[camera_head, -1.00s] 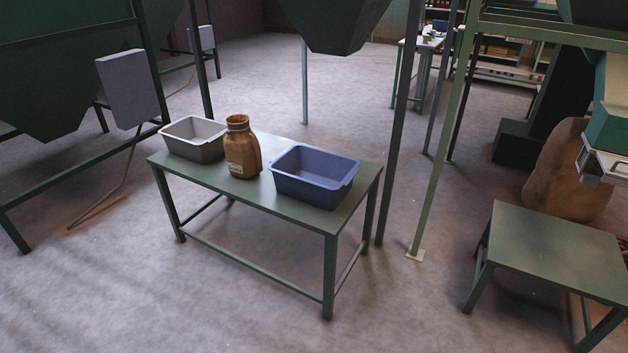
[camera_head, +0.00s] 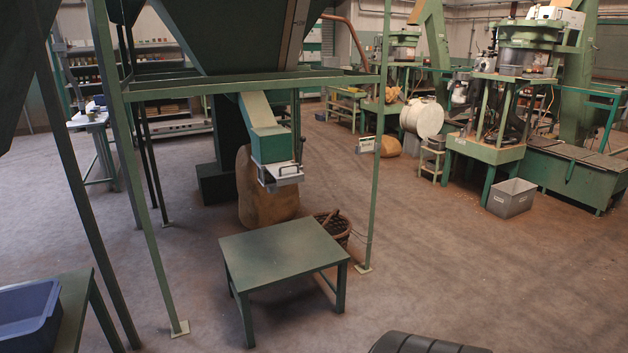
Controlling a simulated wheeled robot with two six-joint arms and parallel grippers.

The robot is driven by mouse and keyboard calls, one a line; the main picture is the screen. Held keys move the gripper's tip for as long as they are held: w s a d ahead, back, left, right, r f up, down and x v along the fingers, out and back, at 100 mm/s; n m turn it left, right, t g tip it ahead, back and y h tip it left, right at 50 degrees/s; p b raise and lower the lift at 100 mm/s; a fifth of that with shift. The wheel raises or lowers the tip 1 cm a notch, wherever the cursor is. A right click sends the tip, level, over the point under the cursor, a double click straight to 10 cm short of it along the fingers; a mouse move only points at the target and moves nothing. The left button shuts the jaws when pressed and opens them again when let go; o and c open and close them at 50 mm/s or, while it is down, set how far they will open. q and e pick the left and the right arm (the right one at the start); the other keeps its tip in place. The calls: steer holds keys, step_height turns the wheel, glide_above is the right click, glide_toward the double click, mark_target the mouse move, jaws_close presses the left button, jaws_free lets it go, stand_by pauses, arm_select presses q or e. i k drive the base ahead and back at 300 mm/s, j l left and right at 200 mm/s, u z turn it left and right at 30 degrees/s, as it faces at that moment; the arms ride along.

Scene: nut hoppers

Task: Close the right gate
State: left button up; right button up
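A green hopper (camera_head: 230,35) stands on a green frame near the middle of the head view. Its chute (camera_head: 258,112) slopes down to a green outlet box (camera_head: 272,146). At the mouth of the outlet is a pale metal gate (camera_head: 280,173) with a handle, above a low green table. How far the gate is open is too small to tell. Neither of my grippers shows in the view.
The low green table (camera_head: 284,254) stands in front of the outlet. A sack (camera_head: 262,205) and a wicker basket (camera_head: 334,226) are behind it. Frame posts (camera_head: 375,150) flank the table. A blue bin (camera_head: 28,315) sits on another table at left.

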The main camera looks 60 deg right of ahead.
mark_target(288, 174)
steer(key=z, duration=1.85)
steer(key=i+z, duration=0.15)
steer(key=i, duration=0.6)
steer(key=i+j+z, duration=0.15)
steer(key=i, duration=0.55)
